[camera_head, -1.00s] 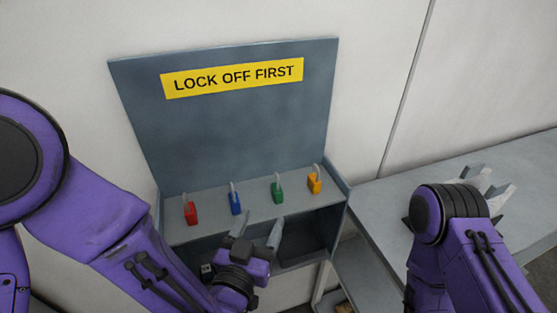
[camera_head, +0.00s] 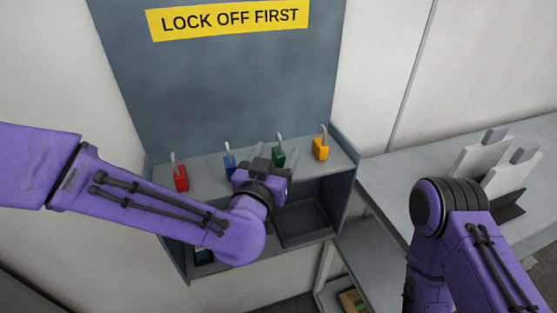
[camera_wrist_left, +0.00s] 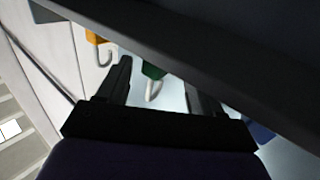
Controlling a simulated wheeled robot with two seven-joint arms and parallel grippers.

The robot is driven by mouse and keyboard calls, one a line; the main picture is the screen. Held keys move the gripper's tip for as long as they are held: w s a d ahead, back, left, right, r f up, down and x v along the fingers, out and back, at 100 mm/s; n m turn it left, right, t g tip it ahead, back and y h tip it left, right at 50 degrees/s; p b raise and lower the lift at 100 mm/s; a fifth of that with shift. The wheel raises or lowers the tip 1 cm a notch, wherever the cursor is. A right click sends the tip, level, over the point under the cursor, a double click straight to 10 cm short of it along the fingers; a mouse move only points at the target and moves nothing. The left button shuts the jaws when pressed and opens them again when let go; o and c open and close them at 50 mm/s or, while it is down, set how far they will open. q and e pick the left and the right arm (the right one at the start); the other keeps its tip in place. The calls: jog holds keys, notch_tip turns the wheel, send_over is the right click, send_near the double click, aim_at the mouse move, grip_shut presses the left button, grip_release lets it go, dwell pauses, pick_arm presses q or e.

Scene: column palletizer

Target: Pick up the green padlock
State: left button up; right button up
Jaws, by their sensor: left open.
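The green padlock (camera_head: 278,157) stands on the grey shelf with its shackle up, between the blue padlock (camera_head: 230,166) and the yellow-orange padlock (camera_head: 320,148). My left gripper (camera_head: 268,165) is at the shelf's front, just in front of the green padlock and partly covering it. In the left wrist view, the open left gripper (camera_wrist_left: 160,85) has a finger on each side of the green padlock (camera_wrist_left: 153,72), whose pale shackle shows between them. I cannot tell whether they touch. The right arm is in view, but its gripper is not.
The red padlock (camera_head: 180,178) stands at the shelf's left. A dark panel edge (camera_wrist_left: 190,55) crosses the left wrist view. Below the shelf is an open compartment with a dark tray (camera_head: 303,222). A grey table (camera_head: 385,185) with slanted plates (camera_head: 482,158) stands right.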

aim_at(278, 136)
pick_arm(q)
jog(key=shift+w+d, duration=0.15)
jog(key=shift+w, duration=0.45)
jog(key=shift+s, duration=0.1)
grip_shut()
jog(key=shift+r, duration=0.1)
jog(key=shift+r, duration=0.3)
jog(key=r, duration=0.2)
jog(key=r+b, duration=0.1)
jog(key=shift+s+d+r, duration=0.1)
jog(key=shift+s+r, duration=0.05)
jog(key=shift+s, duration=0.1)
jog(key=s+d+r, duration=0.3)
jog(key=s+r, duration=0.6)
jog(key=s, duration=0.4)
jog(key=shift+d+b, duration=0.3)
jog(key=shift+d, duration=0.05)
